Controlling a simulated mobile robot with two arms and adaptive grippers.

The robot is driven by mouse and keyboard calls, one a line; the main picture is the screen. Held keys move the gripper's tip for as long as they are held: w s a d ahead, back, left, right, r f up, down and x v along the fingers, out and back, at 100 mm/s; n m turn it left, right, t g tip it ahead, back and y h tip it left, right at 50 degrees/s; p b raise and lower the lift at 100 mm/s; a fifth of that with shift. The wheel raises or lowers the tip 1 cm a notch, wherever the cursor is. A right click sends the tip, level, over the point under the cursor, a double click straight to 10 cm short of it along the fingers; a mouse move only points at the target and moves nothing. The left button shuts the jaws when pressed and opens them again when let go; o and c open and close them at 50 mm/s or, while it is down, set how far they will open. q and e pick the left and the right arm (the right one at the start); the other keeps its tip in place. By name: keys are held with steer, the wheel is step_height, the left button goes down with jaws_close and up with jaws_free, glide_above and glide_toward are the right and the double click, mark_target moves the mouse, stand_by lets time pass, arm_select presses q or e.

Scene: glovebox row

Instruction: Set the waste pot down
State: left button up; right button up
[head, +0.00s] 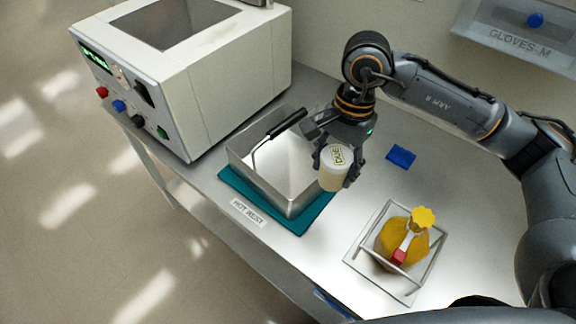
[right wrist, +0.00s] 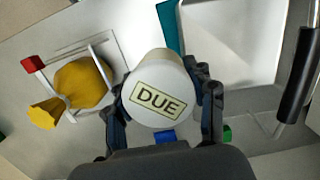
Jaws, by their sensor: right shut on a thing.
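The waste pot (head: 335,166) is a small pale cylinder with a white lid marked "DUE". My right gripper (head: 336,172) is shut on it, with a finger on each side, just right of the metal tray's edge. In the right wrist view the pot (right wrist: 158,92) sits upright between the two fingers of the right gripper (right wrist: 160,100), lid facing the camera. I cannot tell from these views how far its base is above the bench. My left gripper is not in view.
A wire-framed holder (head: 362,245) with a yellow bag (head: 390,240) is at front right. A blue block (head: 401,156) lies behind. Bare bench (head: 345,212) shows between mat and holder.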

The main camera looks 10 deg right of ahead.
steer(key=m, duration=0.1)
steer(key=w+m, duration=0.1)
steer(key=m, duration=0.1)
steer(key=w+r+m, duration=0.1)
steer(key=m, duration=0.1)
steer(key=shift+w+a+t, duration=0.2)
steer(key=shift+w+t, duration=0.05)
steer(key=shift+t, duration=0.15)
steer(key=w+a+r+m+t, duration=0.1)
steer(key=w+r+m, duration=0.1)
steer(key=m, duration=0.6)
step_height(320, 180, up, 3)
steer(key=m+t+h+b, duration=0.1)
steer(key=m+h, duration=0.1)
steer(key=m, duration=1.3)
glide_above(304, 179)
steer(key=f, duration=0.5)
steer(key=f+p, duration=0.1)
steer(key=f, duration=0.5)
steer(key=s+f, duration=0.1)
steer(key=f, duration=0.5)
steer(key=shift+a+f, duration=0.1)
steer(key=shift+f, duration=0.05)
steer(key=shift+w+f, duration=0.15)
steer(key=shift+f, duration=0.3)
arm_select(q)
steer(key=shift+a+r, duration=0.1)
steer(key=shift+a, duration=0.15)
